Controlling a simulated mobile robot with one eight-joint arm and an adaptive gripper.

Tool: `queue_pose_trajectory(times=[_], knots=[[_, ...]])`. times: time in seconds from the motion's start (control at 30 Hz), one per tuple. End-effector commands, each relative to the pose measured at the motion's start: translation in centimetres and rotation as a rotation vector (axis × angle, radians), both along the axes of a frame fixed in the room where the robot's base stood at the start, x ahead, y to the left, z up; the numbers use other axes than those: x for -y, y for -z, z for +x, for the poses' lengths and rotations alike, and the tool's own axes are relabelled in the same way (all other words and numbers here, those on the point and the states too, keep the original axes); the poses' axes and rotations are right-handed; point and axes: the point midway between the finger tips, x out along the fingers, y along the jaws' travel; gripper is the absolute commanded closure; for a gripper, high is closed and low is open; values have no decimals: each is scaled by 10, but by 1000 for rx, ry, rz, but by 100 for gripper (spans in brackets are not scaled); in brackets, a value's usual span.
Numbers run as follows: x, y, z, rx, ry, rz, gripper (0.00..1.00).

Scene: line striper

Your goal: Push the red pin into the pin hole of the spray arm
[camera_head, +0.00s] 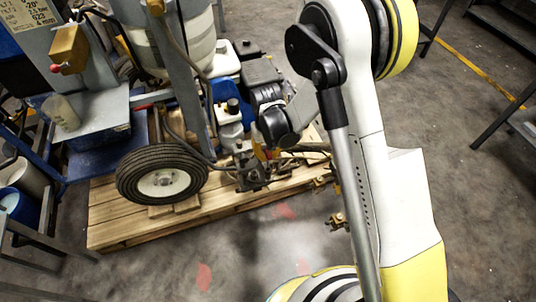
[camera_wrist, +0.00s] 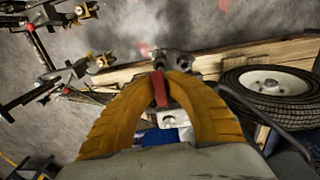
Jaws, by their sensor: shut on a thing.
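In the wrist view, the two yellow fingers of my gripper (camera_wrist: 160,78) are closed around the red pin (camera_wrist: 159,92), which lies between their tips. A grey metal bracket (camera_wrist: 173,59) with rounded ends is just beyond the fingertips. I cannot tell whether the pin touches it or is in a hole, and the pin hole itself is not clear. Dark bars with brass spray fittings (camera_wrist: 80,66) reach out at the upper left; they look like part of the spray arm. In the head view, the brass fittings (camera_head: 337,221) show beside my arm, which mostly hides my gripper.
The line striper stands on a wooden pallet (camera_head: 130,228), with a black tyre (camera_head: 160,173) at its near side and an engine (camera_head: 262,78) behind. A dark hose (camera_wrist: 262,112) runs close to the right finger. The concrete floor (camera_head: 240,268) in front of the pallet is clear.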

Motion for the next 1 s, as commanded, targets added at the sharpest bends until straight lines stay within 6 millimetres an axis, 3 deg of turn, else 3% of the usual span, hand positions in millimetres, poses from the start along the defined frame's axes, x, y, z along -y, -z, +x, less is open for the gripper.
queue_pose_trajectory(times=[1.0], knots=[[0, 12, 0, 0, 0, 0, 100]])
